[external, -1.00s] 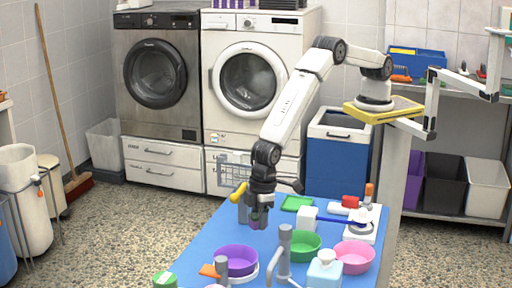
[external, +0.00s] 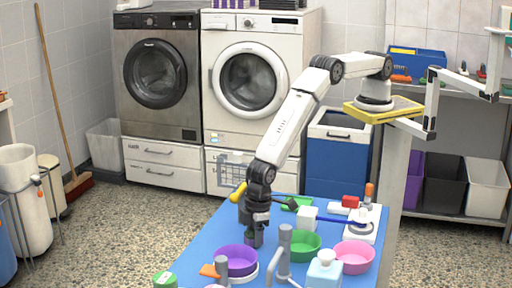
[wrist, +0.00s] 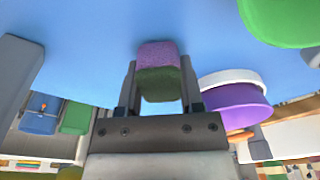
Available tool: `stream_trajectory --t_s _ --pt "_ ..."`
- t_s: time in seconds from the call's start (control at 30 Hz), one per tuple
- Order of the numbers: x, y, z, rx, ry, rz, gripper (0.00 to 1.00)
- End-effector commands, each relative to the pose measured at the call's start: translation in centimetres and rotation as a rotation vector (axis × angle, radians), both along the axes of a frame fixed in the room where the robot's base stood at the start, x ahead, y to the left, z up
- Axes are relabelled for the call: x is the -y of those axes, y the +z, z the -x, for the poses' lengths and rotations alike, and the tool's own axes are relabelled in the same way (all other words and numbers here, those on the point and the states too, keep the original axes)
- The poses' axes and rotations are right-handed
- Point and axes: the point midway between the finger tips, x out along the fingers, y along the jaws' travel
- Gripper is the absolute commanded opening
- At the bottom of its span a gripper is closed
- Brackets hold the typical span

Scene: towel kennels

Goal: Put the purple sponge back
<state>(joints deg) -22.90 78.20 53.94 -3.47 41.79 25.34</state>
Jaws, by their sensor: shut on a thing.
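The purple sponge (wrist: 157,54), with a dark green side, sits between the two fingers of my gripper (wrist: 158,75) in the wrist view. The gripper is shut on it. In the external view my gripper (external: 254,242) points down, low over the blue table top, left of the green bowl and behind the purple bowl. There the sponge is mostly hidden by the fingers, and I cannot tell whether it touches the table.
A purple bowl (external: 237,262) stands in front of the gripper, a green bowl (external: 303,246) and a pink bowl (external: 355,257) to the right. A grey tap (external: 284,250) and a soap bottle (external: 325,270) are near. A white block (external: 308,219) stands behind the green bowl.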

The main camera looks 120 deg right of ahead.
Motion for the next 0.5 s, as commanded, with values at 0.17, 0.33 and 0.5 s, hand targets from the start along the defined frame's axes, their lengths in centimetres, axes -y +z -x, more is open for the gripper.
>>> stream_trajectory --t_s 0.17,0.33,0.5 --pt "-0.01 -0.33 0.0 0.001 0.0 -0.001 0.0" --pt "-0.01 -0.33 0.0 0.001 0.0 -0.001 0.0" --pt "-0.01 -0.64 0.01 0.001 0.0 0.0 0.5"
